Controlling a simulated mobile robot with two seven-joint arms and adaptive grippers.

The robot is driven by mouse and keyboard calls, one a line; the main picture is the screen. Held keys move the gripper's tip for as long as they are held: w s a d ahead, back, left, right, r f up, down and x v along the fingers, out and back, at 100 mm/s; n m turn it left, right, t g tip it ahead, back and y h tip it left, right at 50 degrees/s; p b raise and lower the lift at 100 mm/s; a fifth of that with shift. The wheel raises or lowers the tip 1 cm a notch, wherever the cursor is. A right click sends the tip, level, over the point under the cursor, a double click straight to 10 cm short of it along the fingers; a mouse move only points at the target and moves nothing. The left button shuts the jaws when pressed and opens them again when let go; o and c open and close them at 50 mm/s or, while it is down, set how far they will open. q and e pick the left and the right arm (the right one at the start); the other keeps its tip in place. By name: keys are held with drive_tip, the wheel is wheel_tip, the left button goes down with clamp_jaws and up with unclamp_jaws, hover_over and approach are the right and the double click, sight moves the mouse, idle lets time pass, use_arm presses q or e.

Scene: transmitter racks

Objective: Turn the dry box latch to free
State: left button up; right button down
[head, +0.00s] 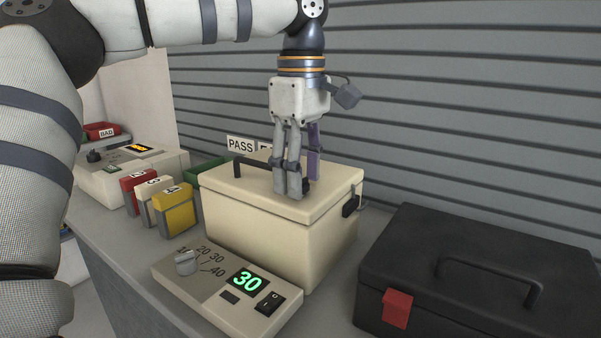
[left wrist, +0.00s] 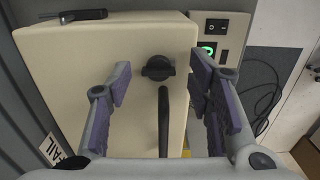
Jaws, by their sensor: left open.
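The dry box (head: 265,225) is a cream case with a lid and stands on the bench in the head view. A black bar handle (head: 262,172) lies across its lid. In the left wrist view the bar (left wrist: 163,125) runs up to a round black fitting (left wrist: 157,67). A black latch-like part (head: 350,205) sits on the box's right side. My left gripper (head: 293,190) points down over the lid, open and empty. In the left wrist view its fingers (left wrist: 160,72) stand on either side of the round fitting, apart from it. My right gripper is not in view.
A control unit (head: 210,285) with a knob and a green "30" stands in front of the box. A black toolbox (head: 470,280) with a red clasp is at right. Several coloured blocks (head: 175,212) stand at left. A ribbed wall (head: 430,110) rises close behind.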

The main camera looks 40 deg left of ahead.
use_arm(q)
drive_tip(key=shift+f, duration=0.3)
drive_tip(key=shift+w, duration=0.1)
drive_tip(key=shift+c, duration=0.6)
clamp_jaws()
